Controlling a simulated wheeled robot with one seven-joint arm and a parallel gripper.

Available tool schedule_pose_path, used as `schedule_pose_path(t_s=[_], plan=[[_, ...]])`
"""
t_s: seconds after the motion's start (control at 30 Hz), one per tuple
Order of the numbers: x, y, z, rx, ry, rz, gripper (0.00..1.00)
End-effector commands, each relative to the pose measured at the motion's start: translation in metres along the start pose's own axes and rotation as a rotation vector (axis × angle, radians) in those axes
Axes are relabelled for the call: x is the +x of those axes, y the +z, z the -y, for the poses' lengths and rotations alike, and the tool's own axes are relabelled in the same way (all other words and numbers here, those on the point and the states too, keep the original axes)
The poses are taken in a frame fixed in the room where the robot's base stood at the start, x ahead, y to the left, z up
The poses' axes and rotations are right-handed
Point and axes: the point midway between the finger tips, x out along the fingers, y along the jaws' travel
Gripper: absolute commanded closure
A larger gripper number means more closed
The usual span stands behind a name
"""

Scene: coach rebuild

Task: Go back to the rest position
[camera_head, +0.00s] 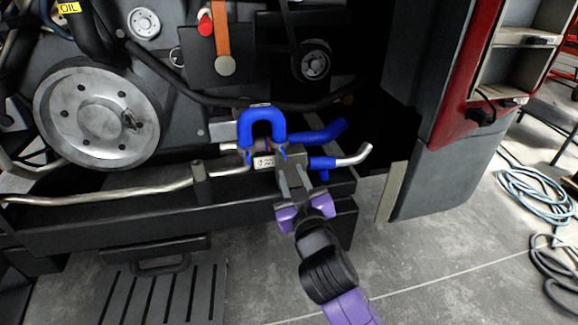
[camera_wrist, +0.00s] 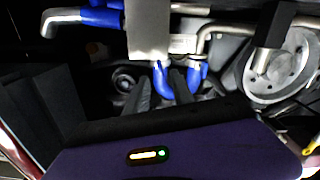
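My gripper (camera_head: 290,172) has purple finger bases and two grey fingers. It reaches up from below toward a grey metal block (camera_head: 291,172) beside a blue U-shaped hose (camera_head: 262,120). The fingers stand apart with a gap between them. In the wrist view, the two dark fingers of my gripper (camera_wrist: 159,82) are also apart, near blue hose ends (camera_wrist: 196,78) and below a pale block (camera_wrist: 148,30). I see nothing clearly held between them; whether a finger touches the hose or block cannot be told.
Blue-sleeved metal pipes (camera_head: 345,158) stick out right of the block. A large grey pulley (camera_head: 97,117) and a dark frame beam (camera_head: 120,215) are at left. A grey panel (camera_head: 445,180) stands at right. Coiled hoses (camera_head: 538,195) lie on the floor at far right.

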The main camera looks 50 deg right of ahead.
Motion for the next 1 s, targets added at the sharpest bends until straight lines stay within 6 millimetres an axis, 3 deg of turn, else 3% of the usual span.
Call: schedule_pose_path(t_s=[0.2,0.77,0.93,1.0], plan=[[-0.012,0.0,0.0,0.0,0.001,0.001,0.71],[-0.011,0.0,0.0,-0.003,0.001,0.0,0.71],[-0.013,-0.021,0.01,-0.017,-0.046,-0.077,0.71],[-0.024,-0.032,0.02,-0.01,-0.096,-0.129,0.71]])
